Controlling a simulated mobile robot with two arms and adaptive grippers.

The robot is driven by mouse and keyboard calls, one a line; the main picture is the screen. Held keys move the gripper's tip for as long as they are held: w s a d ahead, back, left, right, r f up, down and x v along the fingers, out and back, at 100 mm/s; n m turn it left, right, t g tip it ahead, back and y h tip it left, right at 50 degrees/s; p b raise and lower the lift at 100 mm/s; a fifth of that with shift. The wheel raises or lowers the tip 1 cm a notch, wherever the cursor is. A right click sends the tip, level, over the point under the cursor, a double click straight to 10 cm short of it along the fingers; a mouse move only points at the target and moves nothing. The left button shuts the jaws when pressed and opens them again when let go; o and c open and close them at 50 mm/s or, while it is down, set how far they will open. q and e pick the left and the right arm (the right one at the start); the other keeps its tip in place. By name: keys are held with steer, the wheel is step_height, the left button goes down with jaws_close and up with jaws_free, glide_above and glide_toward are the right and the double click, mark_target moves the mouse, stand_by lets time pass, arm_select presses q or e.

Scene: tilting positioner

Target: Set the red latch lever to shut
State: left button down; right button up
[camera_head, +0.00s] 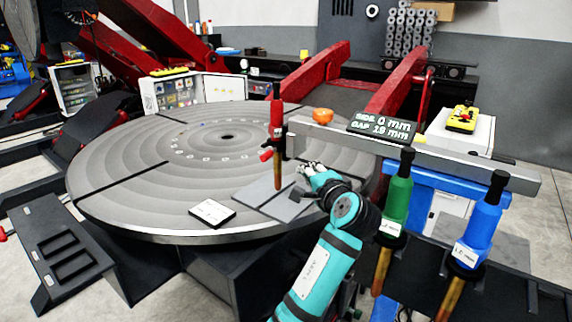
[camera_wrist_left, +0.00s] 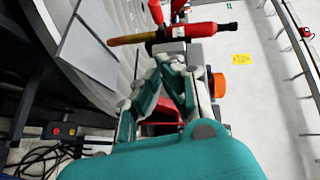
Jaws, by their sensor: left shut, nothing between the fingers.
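The red latch lever appears to be the small red handle (camera_head: 266,155) beside the red-handled torch (camera_head: 277,113) at the near edge of the round turntable. In the left wrist view a red knob-like end (camera_wrist_left: 155,11) shows just beyond the torch (camera_wrist_left: 197,31); I cannot tell its exact position. My left gripper (camera_head: 306,169) is shut and empty, to the right of the torch and slightly below the lever. In the left wrist view its fingertips (camera_wrist_left: 166,62) point at the torch mount, and I cannot tell whether they touch it. My right gripper is not in view.
A grey beam (camera_head: 470,171) with an orange knob (camera_head: 323,116) and a gap display (camera_head: 382,127) runs right. Grey plates (camera_head: 285,206) and a white-topped block (camera_head: 212,212) lie on the turntable (camera_head: 130,200).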

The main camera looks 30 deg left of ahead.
arm_select(q)
steer(key=p, duration=0.4)
glide_toward(271, 152)
steer(key=w+a+f, duration=0.2)
steer(key=w+a, duration=0.1)
steer(key=w, duration=0.2)
steer(key=shift+a+r, duration=0.15)
steer(key=shift+a, duration=0.1)
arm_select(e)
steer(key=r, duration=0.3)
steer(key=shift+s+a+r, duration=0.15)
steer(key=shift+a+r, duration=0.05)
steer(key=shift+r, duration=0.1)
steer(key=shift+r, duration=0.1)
